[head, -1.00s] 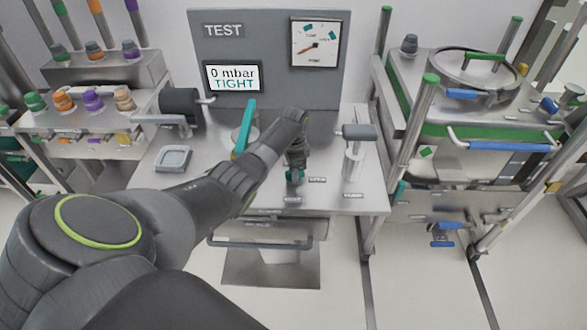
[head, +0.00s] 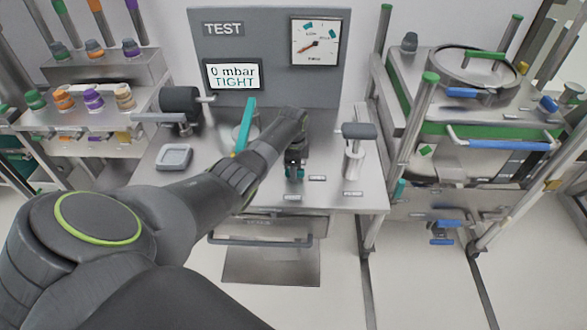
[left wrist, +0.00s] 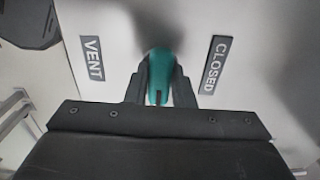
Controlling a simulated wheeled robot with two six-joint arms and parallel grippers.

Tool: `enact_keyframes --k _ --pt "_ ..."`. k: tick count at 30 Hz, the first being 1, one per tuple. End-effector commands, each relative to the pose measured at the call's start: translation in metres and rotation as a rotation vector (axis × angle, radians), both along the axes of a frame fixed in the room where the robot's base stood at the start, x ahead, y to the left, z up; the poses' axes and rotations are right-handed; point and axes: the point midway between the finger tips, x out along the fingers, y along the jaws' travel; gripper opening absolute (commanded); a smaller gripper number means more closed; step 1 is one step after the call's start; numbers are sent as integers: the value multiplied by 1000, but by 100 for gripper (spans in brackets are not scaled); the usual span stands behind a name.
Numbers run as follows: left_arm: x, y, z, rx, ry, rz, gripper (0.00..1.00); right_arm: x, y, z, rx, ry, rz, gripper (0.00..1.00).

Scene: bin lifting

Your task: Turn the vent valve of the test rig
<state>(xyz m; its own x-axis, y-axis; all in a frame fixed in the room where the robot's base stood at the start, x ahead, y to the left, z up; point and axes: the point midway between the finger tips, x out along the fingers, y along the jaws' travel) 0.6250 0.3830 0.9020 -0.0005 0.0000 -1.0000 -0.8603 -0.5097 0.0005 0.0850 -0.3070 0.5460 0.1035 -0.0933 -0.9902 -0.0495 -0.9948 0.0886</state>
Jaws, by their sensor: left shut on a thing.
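The vent valve's teal handle (left wrist: 159,70) is between the two fingers of my left gripper (left wrist: 162,92) in the left wrist view. The fingers are shut on it from both sides. A VENT label (left wrist: 92,58) lies to its left and a CLOSED label (left wrist: 214,65) to its right; the handle points between them. In the head view my left gripper (head: 294,172) reaches down to the test rig's steel top (head: 225,190), and the handle is mostly hidden. The rig's display (head: 233,75) reads 0 mbar TIGHT. My right gripper is not in view.
A teal lever (head: 245,125) stands close behind my left forearm. A grey-handled post (head: 357,150) stands right of the gripper. A gauge (head: 319,41) is on the back panel. A small grey tray (head: 174,157) lies at left. A steel cart (head: 470,110) stands at right.

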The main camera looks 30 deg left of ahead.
Motion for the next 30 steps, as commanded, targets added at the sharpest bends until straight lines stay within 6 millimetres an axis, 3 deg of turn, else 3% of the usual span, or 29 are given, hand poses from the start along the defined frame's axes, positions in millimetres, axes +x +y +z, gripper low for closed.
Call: enact_keyframes --k 3,4,8,20,26,30 --pt "2 0 2 0 -6 -3 0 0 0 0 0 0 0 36" --pt "2 0 2 -1 -5 -3 26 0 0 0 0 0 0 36" --pt "1 0 1 0 -4 -2 43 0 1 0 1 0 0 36" --pt "1 0 6 0 -1 0 44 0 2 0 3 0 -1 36" --pt "1 0 31 1 -5 -2 44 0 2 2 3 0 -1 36" --pt "1 0 59 2 -6 -1 44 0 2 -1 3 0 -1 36"
